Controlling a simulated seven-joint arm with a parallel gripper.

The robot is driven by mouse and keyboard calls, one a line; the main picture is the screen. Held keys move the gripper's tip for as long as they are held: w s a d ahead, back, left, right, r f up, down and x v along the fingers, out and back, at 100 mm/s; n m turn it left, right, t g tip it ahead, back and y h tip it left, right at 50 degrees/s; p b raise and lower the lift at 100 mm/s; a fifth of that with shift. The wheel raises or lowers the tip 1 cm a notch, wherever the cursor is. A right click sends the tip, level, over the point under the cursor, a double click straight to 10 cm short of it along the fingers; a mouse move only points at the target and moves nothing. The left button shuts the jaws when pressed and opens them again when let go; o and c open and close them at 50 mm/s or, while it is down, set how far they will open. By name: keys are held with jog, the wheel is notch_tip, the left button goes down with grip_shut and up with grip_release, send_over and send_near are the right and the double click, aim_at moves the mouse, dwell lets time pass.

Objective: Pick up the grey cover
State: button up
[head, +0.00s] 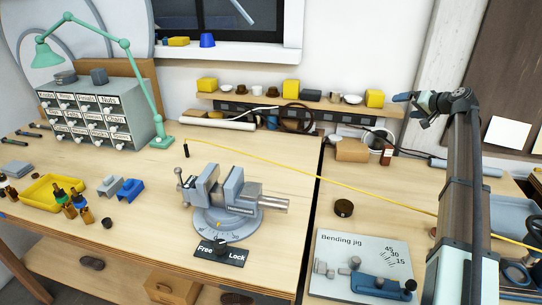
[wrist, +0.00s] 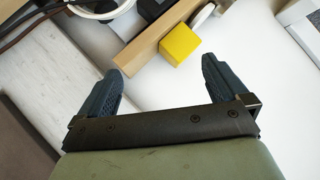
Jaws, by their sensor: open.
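A small grey piece (head: 108,187) that looks like the grey cover lies on the left part of the bench in the head view, touching or very close to a similar blue piece (head: 130,189). A flat grey block (head: 17,169) lies farther left, so I cannot be sure which one is the cover. My gripper (head: 408,108) is raised at the right, in front of the wall shelf and far from both grey pieces. In the wrist view my gripper (wrist: 163,68) is open, with nothing between its fingers. No grey piece shows there.
A vise (head: 225,200) stands mid-bench, with a yellow wire (head: 300,170) stretching behind it to the right. A yellow tray (head: 50,190) and dropper bottles (head: 80,208) are near the grey piece. A green lamp (head: 160,140) and drawer cabinet (head: 100,118) stand behind. A bending jig (head: 335,250) lies front right.

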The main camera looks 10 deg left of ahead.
jog(key=a+f+n+g+y, duration=0.15)
jog(key=a+n+g, duration=0.3)
jog(key=a, duration=2.35)
jog(key=s+a+f+n+g+h, duration=0.1)
jog(key=s+a+n, duration=0.3)
jog(key=a, duration=0.8)
jog(key=s+a+f+n+g, duration=0.15)
jog(key=s+a, duration=0.35)
jog(key=a, duration=0.8)
jog(key=n+g+h, duration=0.3)
jog(key=n+h, duration=0.1)
jog(key=n, duration=0.5)
send_near(105, 181)
jog(key=a+f, duration=0.1)
jog(key=f, duration=0.1)
jog(key=w+a+f, duration=0.1)
jog(key=f, duration=0.1)
jog(key=a+f, duration=0.1)
jog(key=f, duration=0.1)
jog(key=shift+w+a, duration=0.15)
jog(key=shift+a, duration=0.25)
jog(key=shift+x, duration=2.75)
jog(key=shift+w, duration=0.2)
jog(key=c, duration=0.8)
